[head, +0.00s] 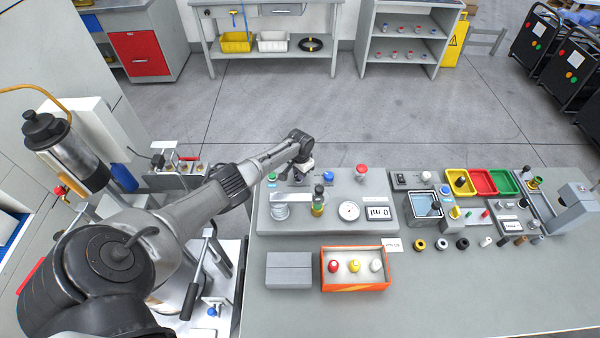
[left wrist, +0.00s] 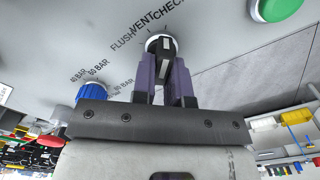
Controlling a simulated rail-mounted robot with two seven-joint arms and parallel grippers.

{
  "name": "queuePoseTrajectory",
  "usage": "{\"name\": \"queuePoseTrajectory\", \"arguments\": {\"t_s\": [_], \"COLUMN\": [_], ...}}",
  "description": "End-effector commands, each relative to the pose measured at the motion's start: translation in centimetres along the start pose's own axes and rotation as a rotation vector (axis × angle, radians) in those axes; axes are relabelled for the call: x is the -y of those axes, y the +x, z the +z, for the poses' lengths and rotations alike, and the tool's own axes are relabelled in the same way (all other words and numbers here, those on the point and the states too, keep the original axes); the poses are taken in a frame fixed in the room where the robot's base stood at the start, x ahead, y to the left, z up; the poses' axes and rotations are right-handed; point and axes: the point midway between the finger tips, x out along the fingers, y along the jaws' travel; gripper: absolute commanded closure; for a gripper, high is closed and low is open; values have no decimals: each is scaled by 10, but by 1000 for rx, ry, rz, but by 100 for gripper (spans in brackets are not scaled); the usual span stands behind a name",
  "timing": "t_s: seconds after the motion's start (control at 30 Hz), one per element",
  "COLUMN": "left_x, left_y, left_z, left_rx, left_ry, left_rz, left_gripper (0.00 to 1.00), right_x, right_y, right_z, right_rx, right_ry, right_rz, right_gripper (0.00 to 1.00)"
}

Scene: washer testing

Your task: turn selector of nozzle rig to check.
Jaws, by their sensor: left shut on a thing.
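The nozzle rig (head: 335,225) is a grey bench unit with a dial gauge, a "0 ml" display and a glass cup. In the left wrist view its selector (left wrist: 160,42) is a dark bar knob on a pale round base, with FLUSH, VENT and CHECK printed around it. My left gripper (left wrist: 163,72) has its purple fingers shut on the selector, one on each side. In the head view my left gripper (head: 300,172) reaches the rig's back-left part and hides the selector. My right gripper is not in view.
A blue knob (left wrist: 92,92) with bar markings and a green button (left wrist: 278,8) flank the selector. A red mushroom button (head: 361,170) stands to the right. An orange box (head: 355,287) and a grey block (head: 289,271) lie in front. The front right of the bench is clear.

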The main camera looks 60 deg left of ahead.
Motion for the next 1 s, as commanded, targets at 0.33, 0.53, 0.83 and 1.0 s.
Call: {"name": "queuePoseTrajectory", "arguments": {"t_s": [0.33,0.53,0.83,1.0], "left_x": [0,0,1,1], "left_y": [-2,-1,-12,-42], "left_z": [-1,0,0,-1], "left_rx": [-2,-1,0,-4], "left_ry": [2,1,1,3], "left_rz": [1,0,-1,-1], "left_gripper": [72,61,61,61], "right_x": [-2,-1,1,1], "right_y": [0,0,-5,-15], "right_z": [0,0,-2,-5], "right_rx": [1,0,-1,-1], "right_ry": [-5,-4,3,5], "right_rz": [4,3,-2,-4], "right_gripper": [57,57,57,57]}}
